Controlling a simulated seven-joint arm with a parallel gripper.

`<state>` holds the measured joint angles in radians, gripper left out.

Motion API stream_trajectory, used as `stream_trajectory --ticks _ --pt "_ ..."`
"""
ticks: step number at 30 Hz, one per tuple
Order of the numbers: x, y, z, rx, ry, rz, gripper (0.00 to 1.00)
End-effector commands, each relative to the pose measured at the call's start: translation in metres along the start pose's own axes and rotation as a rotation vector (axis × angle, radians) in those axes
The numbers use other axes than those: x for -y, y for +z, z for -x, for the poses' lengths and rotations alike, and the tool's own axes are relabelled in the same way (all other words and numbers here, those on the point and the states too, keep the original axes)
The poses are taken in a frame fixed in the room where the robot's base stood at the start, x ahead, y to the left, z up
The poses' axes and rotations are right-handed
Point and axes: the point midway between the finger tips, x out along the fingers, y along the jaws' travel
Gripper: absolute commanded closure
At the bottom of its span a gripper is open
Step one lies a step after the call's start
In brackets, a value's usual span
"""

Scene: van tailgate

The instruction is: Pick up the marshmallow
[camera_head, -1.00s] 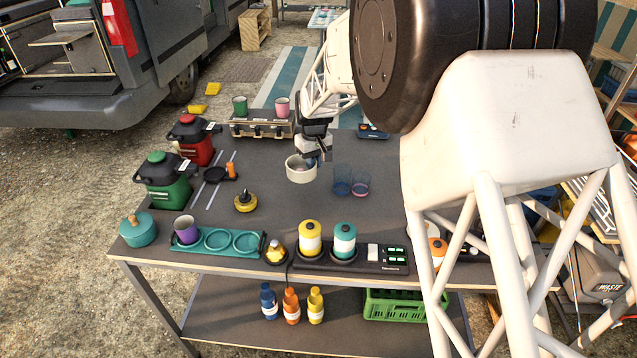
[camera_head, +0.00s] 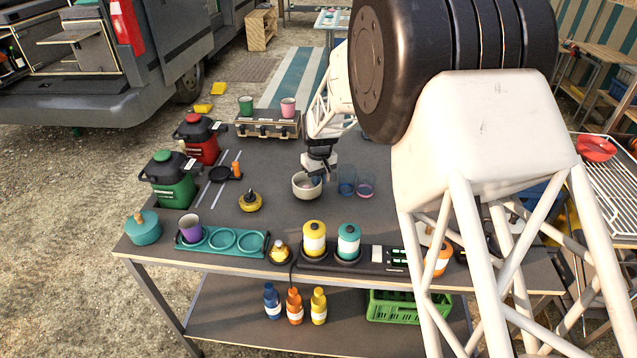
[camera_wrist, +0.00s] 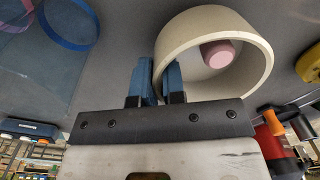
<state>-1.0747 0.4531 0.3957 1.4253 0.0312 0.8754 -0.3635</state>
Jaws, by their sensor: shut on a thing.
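The marshmallow, a small pink cylinder (camera_wrist: 218,55), lies inside a cream-white bowl (camera_wrist: 262,50) in the wrist view, apart from my fingers. In the head view the bowl (camera_head: 305,193) is at the middle of the dark table, and the marshmallow is too small to make out clearly. My gripper (camera_wrist: 158,75) straddles the bowl's wall, one blue finger outside and one inside, and is shut on it. In the head view my gripper (camera_head: 318,174) is at the bowl's far right rim. I cannot tell whether the bowl touches the table.
A blue glass (camera_head: 347,182) and a pink-rimmed glass (camera_head: 365,188) stand close to the bowl's right. A yellow-and-black lantern-like object (camera_head: 250,202) stands to its left. Yellow (camera_head: 314,240) and teal (camera_head: 348,243) canisters stand in front. Table between bowl and canisters is clear.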

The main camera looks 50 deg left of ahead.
Motion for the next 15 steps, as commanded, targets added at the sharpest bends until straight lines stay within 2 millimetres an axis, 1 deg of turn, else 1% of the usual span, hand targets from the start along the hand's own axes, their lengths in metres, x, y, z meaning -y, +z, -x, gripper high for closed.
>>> stream_trajectory --ticks 3,5,15 --pt "-0.0003 0.0 -0.011 0.001 0.0 0.0 1.0" --pt "-0.0003 0.0 -0.0138 0.001 0.0 0.0 1.0" --pt "-0.0004 -0.0002 -0.0149 0.0 0.0 0.0 1.0"
